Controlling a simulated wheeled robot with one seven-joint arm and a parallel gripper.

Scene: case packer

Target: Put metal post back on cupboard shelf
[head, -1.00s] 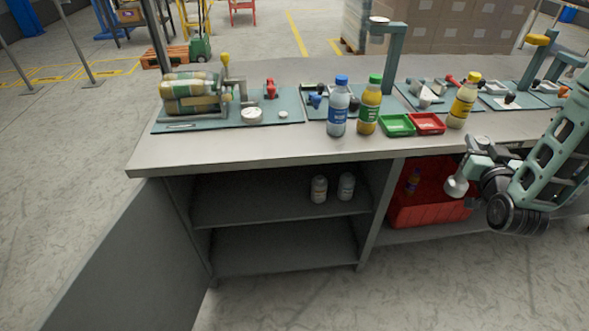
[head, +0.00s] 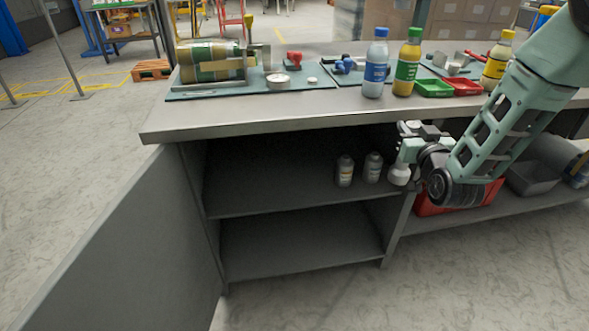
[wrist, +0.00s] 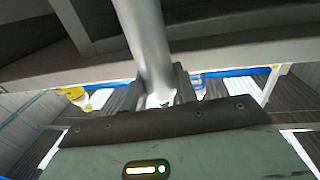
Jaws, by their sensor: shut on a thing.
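My gripper (head: 403,158) is shut on the metal post, in front of the right edge of the open cupboard. In the wrist view the post (wrist: 145,38) is a smooth grey cylinder rising from between the fingers (wrist: 163,88). In the head view only a pale rounded part (head: 399,176), probably the post's end, shows by the gripper. The cupboard's upper shelf (head: 270,196) holds two small grey containers, a left one (head: 344,171) and a right one (head: 373,167), just left of my gripper. The shelf's left part is bare.
The cupboard door (head: 120,250) stands open at the left. The lower shelf (head: 300,250) is empty. The worktop (head: 240,110) overhangs the opening and carries bottles and trays. A red bin (head: 440,205) sits right of the cupboard, behind my arm.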

